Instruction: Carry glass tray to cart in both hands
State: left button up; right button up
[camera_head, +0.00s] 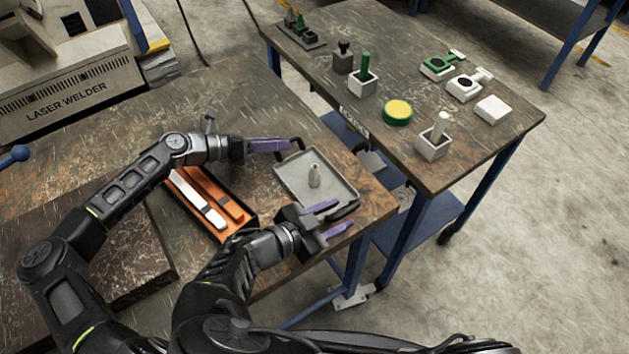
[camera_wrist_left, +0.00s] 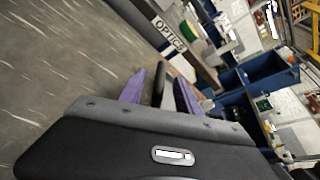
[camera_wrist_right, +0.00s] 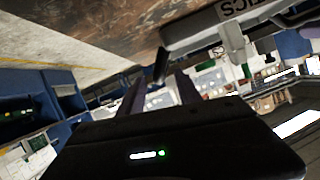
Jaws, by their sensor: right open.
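The glass tray (camera_head: 290,181) is a grey shallow tray with dark handles. It rests on the right end of the worn workbench, with a small grey bottle-like piece (camera_head: 314,178) upright on it. My left gripper (camera_head: 289,145) is at the tray's far-left handle. In the left wrist view the dark handle (camera_wrist_left: 166,92) shows between its parted fingers. My right gripper (camera_head: 346,214) is open at the near-right handle; a dark handle end (camera_wrist_right: 160,66) shows near its fingertips. The cart (camera_head: 400,42), labelled OPTICS, stands apart behind and right of the bench.
An orange case (camera_head: 190,203) with tools lies left of the tray. The cart's top holds a yellow-green disc (camera_head: 397,112), a white post holder (camera_head: 433,146), a green post holder (camera_head: 362,85) and a white block (camera_head: 492,109). The laser welder (camera_head: 65,85) stands at the bench's back left.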

pick_arm(q)
jog(key=shift+x, duration=1.6)
pick_arm(e)
jog(key=shift+x, duration=1.6)
pick_arm(q)
grip_shut()
pick_arm(e)
grip_shut()
pick_arm(q)
jog(key=shift+a, duration=0.1)
